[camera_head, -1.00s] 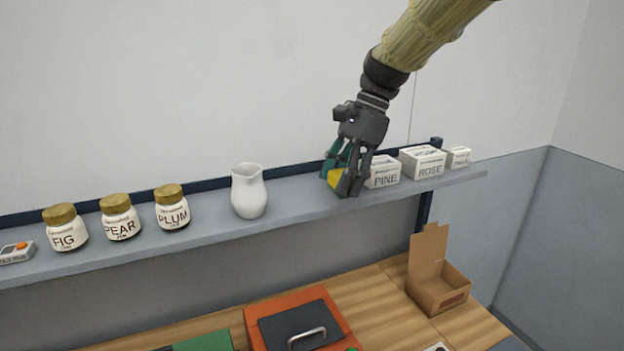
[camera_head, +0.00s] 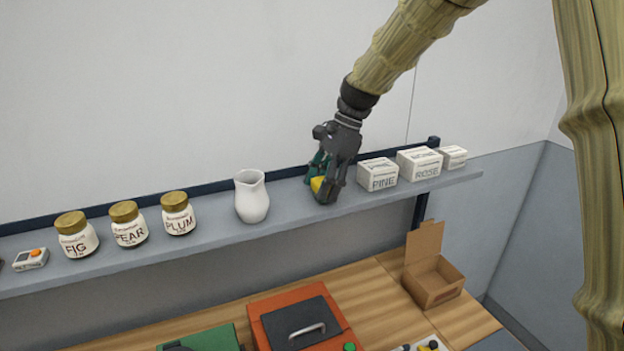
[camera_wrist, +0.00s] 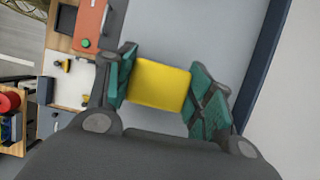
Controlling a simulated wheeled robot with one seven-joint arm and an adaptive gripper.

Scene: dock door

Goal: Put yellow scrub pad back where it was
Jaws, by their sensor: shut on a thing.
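The yellow scrub pad (camera_wrist: 159,84) is held between the two green-padded fingers of my gripper (camera_wrist: 168,88) in the wrist view. In the head view, my gripper (camera_head: 323,185) is shut on the pad (camera_head: 318,185), low at the grey shelf (camera_head: 290,206), between the white pitcher and the PINE box. The fingers hide part of the pad there. I cannot tell whether the pad touches the shelf.
The white pitcher (camera_head: 251,196) stands left of my gripper, and the PINE box (camera_head: 378,174) and ROSE box (camera_head: 419,163) stand right. Jam jars (camera_head: 129,225) line the left. Below are an orange case (camera_head: 270,310) and an open cardboard box (camera_head: 433,283). Bare shelf lies either side of my gripper.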

